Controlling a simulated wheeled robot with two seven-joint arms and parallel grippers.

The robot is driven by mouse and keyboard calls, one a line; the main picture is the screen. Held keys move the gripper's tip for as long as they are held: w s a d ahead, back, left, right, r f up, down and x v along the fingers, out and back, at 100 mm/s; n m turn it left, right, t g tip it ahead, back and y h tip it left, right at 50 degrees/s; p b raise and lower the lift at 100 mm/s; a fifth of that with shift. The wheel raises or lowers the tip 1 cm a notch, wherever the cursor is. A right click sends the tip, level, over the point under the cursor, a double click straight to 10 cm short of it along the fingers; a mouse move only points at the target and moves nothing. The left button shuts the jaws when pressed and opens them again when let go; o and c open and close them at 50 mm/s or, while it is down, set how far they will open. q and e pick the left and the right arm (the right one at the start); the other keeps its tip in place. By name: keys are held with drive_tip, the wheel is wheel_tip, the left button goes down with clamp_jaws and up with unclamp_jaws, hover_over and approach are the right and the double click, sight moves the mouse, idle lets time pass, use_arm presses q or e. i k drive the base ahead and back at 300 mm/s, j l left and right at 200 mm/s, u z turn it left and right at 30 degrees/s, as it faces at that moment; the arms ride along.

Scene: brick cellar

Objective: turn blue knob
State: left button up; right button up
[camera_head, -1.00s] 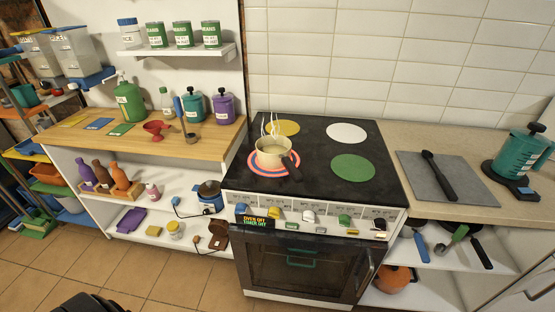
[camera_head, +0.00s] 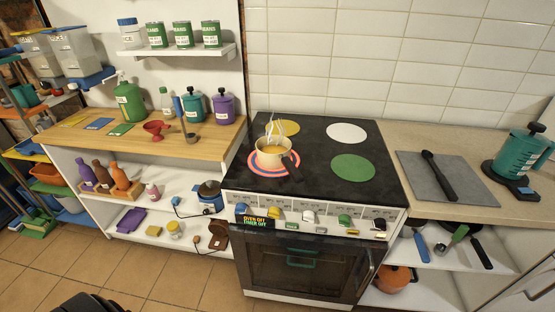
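The blue knob (camera_head: 241,209) is at the far left of the row on the stove's front panel. To its right are a yellow knob (camera_head: 273,212), a white knob (camera_head: 309,216), a green knob (camera_head: 344,220) and more. A small display (camera_head: 254,222) below the blue knob reads "OVEN OFF" and "TIMER OFF". A cream pot (camera_head: 271,154) stands on the striped red and blue burner, with pale steam-like wisps above it. Neither gripper can be made out; only a dark piece shows at the bottom left edge.
The stove (camera_head: 320,135) also has yellow, white and green burner discs, which are bare. The oven door (camera_head: 300,268) is shut. A wooden counter (camera_head: 95,138) with bottles is on the left. A grey board (camera_head: 440,178) with a black utensil is on the right. Floor in front is clear.

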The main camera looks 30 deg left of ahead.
sight(241, 208)
drive_tip(key=j+u, duration=0.2)
drive_tip(key=u, duration=0.95)
